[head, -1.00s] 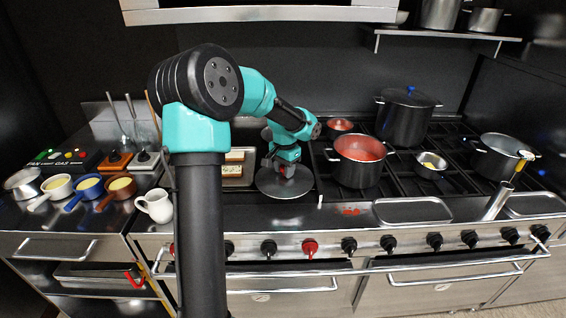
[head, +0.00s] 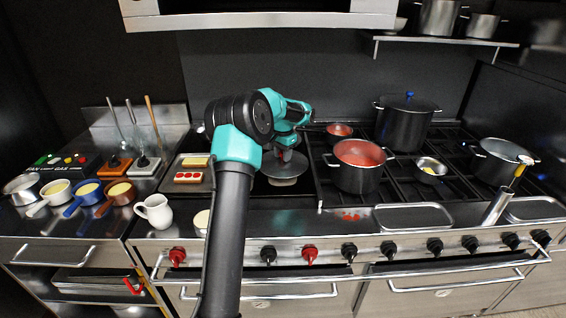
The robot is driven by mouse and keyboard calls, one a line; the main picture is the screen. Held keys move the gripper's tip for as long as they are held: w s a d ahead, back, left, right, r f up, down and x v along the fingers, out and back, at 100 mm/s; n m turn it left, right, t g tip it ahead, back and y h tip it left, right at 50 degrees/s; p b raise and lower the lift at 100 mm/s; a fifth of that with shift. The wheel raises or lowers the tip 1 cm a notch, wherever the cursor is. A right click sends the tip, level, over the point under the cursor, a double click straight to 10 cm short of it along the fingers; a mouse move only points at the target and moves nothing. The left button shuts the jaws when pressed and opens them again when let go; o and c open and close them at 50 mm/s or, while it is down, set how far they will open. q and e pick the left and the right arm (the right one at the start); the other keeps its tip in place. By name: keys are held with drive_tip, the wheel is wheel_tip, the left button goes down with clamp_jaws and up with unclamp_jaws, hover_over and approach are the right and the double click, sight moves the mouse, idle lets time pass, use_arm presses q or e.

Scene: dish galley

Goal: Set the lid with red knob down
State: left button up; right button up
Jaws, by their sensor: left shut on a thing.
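The lid with the red knob (head: 285,166) is a grey metal disc over the dark flat plate left of the red-filled pot. My left gripper (head: 286,152) is above it, shut on its red knob. The lid looks roughly level. I cannot tell whether its rim touches the surface below. The gripper hides much of the knob. My right gripper is not in view.
A pot of red sauce (head: 359,178) stands close right of the lid. A tray with food (head: 190,188) lies to its left. A white jug (head: 155,211) stands at the front left. A tall lidded pot (head: 405,126) is behind right.

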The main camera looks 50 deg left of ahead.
use_arm(q)
drive_tip(key=shift+f, duration=1.75)
drive_tip(key=shift+f, duration=0.1)
drive_tip(key=o, duration=1.1)
drive_tip(key=shift+c, duration=0.2)
wheel_tip(320, 180, up, 12)
drive_tip(key=shift+r, duration=0.1)
